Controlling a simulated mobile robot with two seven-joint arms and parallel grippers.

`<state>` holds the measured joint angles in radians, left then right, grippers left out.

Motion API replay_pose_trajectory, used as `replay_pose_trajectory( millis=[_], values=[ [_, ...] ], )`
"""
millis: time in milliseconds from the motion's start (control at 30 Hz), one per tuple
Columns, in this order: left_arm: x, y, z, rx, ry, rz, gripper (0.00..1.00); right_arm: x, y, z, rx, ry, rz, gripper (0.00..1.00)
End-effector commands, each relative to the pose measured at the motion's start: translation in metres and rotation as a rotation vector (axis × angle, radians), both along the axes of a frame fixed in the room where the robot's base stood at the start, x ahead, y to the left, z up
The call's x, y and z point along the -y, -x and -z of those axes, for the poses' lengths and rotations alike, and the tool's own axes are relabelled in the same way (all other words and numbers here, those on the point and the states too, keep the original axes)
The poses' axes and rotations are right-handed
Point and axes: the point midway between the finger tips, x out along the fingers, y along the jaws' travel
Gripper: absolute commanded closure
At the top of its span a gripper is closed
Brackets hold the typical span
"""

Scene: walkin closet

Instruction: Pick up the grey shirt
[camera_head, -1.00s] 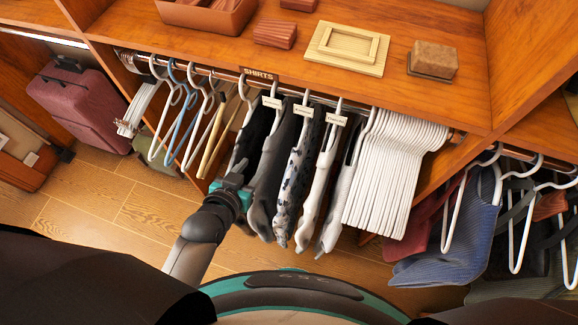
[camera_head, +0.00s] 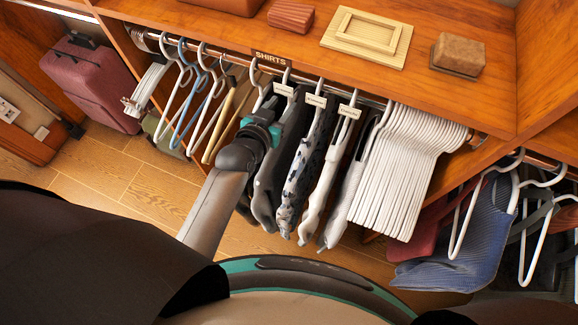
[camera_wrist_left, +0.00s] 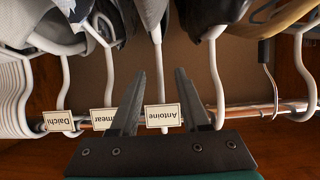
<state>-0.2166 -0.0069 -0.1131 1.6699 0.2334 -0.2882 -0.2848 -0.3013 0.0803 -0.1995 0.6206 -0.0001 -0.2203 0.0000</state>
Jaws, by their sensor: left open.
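A dark grey shirt (camera_head: 268,180) hangs on the rail, left of a patterned shirt (camera_head: 300,180) and lighter shirts. My left gripper (camera_head: 272,133) is at the upper left side of the grey shirt, close under the rail; its fingers are mostly hidden in the head view. In the left wrist view, the left gripper (camera_wrist_left: 160,88) is open. A white hanger hook, with a tag (camera_wrist_left: 162,116) reading "Antoine", stands between its two fingers, apparently ungripped. That view is upside down, so the garments show at the top. My right gripper is not in view.
The rail (camera_head: 370,103) runs under a wooden shelf (camera_head: 210,25) holding boxes and a frame. Empty hangers (camera_head: 185,95) hang to the left and a pack of white hangers (camera_head: 410,170) to the right. A red suitcase (camera_head: 92,80) stands far left.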

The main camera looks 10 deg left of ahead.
Motion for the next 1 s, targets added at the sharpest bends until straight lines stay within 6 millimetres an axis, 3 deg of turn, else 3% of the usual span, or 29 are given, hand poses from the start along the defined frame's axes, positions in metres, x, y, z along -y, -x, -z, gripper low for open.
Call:
replay_pose_trajectory(
  millis=[500,800,1000],
  values=[
    [0.009,-0.044,0.024,0.001,0.001,-0.001,0.54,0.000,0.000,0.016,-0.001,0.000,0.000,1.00],
    [0.010,-0.048,0.025,0.001,0.001,-0.001,0.54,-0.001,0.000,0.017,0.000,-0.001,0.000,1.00],
    [0.010,-0.047,0.025,0.000,0.000,-0.001,0.74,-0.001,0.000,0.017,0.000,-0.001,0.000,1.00]
  ],
)
